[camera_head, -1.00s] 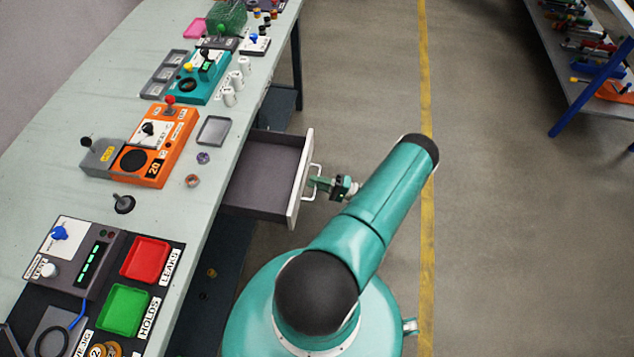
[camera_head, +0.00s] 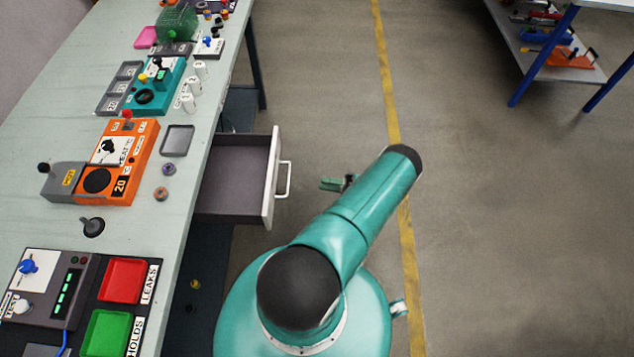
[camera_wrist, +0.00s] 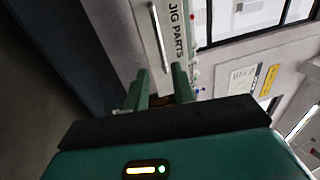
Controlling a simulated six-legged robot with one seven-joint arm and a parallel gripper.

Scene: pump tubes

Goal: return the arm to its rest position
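My gripper (camera_head: 332,184) is in the aisle to the right of the open drawer (camera_head: 272,178), apart from its handle (camera_head: 284,180). In the wrist view, the two green fingers of my gripper (camera_wrist: 161,74) stand apart with no object seen between them. Beyond them is the drawer front (camera_wrist: 176,30), labelled JIG PARTS, with its bar handle (camera_wrist: 156,38). My teal arm stretches forward and to the right in the head view. It hides part of my wrist.
The drawer juts out from the long workbench (camera_head: 187,215) on the left, and its visible inside looks empty. The bench carries an orange device (camera_head: 128,160), a teal device (camera_head: 155,88) and red and green trays. A shelf rack (camera_head: 545,60) stands at the upper right. The floor between is clear.

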